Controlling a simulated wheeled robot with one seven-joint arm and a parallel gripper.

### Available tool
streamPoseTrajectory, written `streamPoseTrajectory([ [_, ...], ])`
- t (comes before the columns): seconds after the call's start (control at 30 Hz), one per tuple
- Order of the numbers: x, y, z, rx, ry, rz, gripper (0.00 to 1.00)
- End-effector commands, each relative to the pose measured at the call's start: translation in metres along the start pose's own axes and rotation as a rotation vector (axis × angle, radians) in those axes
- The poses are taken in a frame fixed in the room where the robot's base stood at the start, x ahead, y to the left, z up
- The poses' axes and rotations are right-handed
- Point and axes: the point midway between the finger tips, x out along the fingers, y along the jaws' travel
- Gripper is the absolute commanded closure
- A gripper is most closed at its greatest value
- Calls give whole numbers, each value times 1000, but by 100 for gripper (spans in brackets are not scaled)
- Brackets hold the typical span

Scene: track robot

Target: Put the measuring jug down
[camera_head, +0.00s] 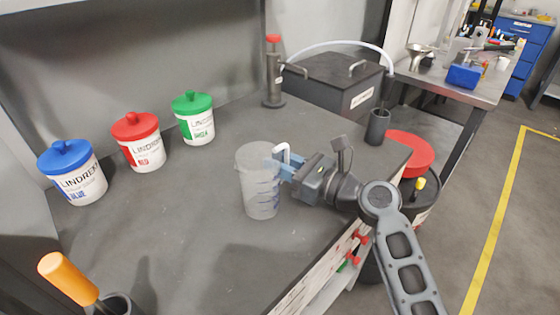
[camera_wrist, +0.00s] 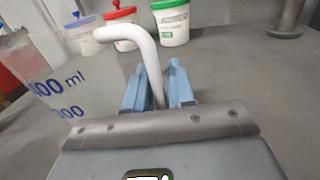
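The measuring jug (camera_head: 260,188) is clear and grey with blue markings, upright over the dark worktop (camera_head: 185,235) in the head view. Its wall with "400 ml" fills the left of the wrist view (camera_wrist: 40,85). Its white handle (camera_wrist: 140,40) points toward my gripper. My gripper (camera_head: 280,167) comes from the right. Its blue fingers (camera_wrist: 158,88) stand close on both sides of the handle and hold it. I cannot tell for sure whether the jug's base touches the worktop; a dark shadow lies in front of it.
Blue-lidded (camera_head: 75,175), red-lidded (camera_head: 138,142) and green-lidded (camera_head: 194,120) tubs stand along the back. A red-topped dark stand (camera_head: 273,75), a black box (camera_head: 338,82) and a dark cup (camera_head: 377,127) are farther back. An orange-handled tool (camera_head: 68,278) is front left. The worktop left of the jug is clear.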

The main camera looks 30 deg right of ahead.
Motion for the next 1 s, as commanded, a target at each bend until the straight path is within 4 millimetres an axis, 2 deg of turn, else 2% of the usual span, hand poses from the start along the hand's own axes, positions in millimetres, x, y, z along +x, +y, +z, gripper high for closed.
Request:
streamPoseTrajectory([
  [0.03, 0, 0, 0, 0, 0, 0, 71],
  [0.17, 0, 0, 0, 0, 0, 0, 59],
  [0.5, -2, 0, 4, -1, 0, 0, 59],
  [0.67, -27, 0, 3, 1, 0, -2, 59],
  [1.0, -94, 0, 3, -1, 1, -3, 59],
])
